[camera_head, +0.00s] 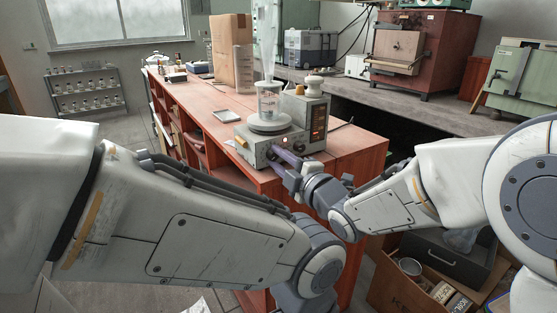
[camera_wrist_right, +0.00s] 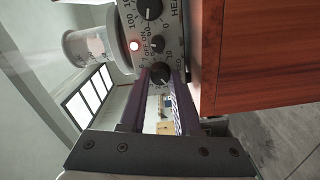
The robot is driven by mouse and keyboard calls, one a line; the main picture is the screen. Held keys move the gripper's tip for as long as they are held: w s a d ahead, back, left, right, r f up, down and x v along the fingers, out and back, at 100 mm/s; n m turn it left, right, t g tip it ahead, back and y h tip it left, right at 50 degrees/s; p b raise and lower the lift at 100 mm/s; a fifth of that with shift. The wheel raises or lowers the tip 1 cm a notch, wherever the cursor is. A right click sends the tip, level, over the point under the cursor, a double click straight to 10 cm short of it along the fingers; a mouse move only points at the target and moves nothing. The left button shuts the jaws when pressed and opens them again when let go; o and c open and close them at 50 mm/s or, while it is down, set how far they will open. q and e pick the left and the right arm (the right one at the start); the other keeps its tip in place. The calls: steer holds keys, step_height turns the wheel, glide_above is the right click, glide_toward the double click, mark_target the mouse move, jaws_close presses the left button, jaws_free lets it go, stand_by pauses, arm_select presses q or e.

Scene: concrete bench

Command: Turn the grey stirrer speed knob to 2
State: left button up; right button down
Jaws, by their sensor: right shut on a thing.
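The hotplate stirrer (camera_head: 275,142) stands at the near end of the red bench. In the right wrist view its front panel (camera_wrist_right: 172,30) carries a column of dark knobs with printed scales, seen sideways. The stirrer speed knob (camera_wrist_right: 161,73), dark grey here, sits at the panel's end between the tips of my right gripper (camera_wrist_right: 160,80). That gripper is shut on it; in the head view the purple fingers (camera_head: 283,158) reach the panel and hide the knob. The pointer's exact reading is too small to tell. My left arm crosses the lower left; its fingers are out of frame.
A glass beaker (camera_head: 268,97) stands on the stirrer's plate, with a clear cylinder above it. A white-capped unit (camera_head: 313,115) rises at its right. A cardboard box (camera_head: 232,52) and a small tray (camera_head: 226,116) are behind. An open carton (camera_head: 420,275) stands below right.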

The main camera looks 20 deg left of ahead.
steer(key=m+b, duration=0.1)
steer(key=m, duration=0.8)
stand_by(0.6)
steer(key=c, duration=0.6)
jaws_free()
steer(key=v, duration=1)
steer(key=shift+s+d+p, duration=0.2)
steer(key=shift+p, duration=0.1)
